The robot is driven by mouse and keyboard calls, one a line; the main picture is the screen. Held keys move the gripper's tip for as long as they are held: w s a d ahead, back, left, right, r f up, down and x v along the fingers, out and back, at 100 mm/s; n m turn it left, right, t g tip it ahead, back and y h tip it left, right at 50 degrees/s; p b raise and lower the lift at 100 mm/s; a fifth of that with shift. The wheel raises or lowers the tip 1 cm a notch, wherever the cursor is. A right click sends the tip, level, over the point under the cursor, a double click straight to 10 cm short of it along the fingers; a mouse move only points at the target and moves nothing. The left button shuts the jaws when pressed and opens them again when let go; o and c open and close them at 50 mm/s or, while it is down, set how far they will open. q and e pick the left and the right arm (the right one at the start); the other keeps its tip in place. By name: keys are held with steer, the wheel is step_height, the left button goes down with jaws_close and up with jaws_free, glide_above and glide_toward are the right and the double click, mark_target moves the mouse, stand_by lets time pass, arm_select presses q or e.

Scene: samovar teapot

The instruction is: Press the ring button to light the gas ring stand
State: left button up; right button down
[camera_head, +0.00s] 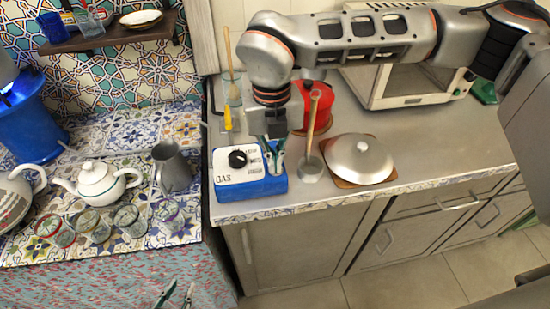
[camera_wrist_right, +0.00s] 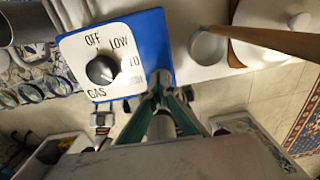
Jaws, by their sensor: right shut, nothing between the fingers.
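The gas control box (camera_head: 248,190) is blue with a white face and a black knob (camera_head: 238,159). In the right wrist view the knob (camera_wrist_right: 102,70) sits among OFF, LOW and GAS labels. My right gripper (camera_head: 275,168) points down at the box's right side. I cannot make out a ring button; contact is unclear. A blue stand (camera_head: 35,125) with a bright blue glow is cut off at the left edge. My left gripper (camera_head: 178,288) is open and low, at the bottom edge.
A metal pot with a wooden handle (camera_head: 311,165) and a lidded dish (camera_head: 358,158) stand right of the box. A red container (camera_head: 318,105) is behind. A white teapot (camera_head: 97,184), a grey jug (camera_head: 172,170) and several glasses stand on the tiled table.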

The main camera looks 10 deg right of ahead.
steer(key=shift+s+d+f, duration=0.1)
steer(key=shift+s+f, duration=0.05)
steer(key=shift+f, duration=0.3)
steer(key=shift+r, duration=0.15)
steer(key=r, duration=0.1)
steer(key=r+p, duration=0.2)
steer(key=r, duration=0.1)
steer(key=shift+w+r, duration=0.1)
steer(key=shift+w, duration=0.2)
step_height(320, 180, up, 10)
steer(key=shift+a, duration=0.3)
steer(key=shift+r, duration=0.15)
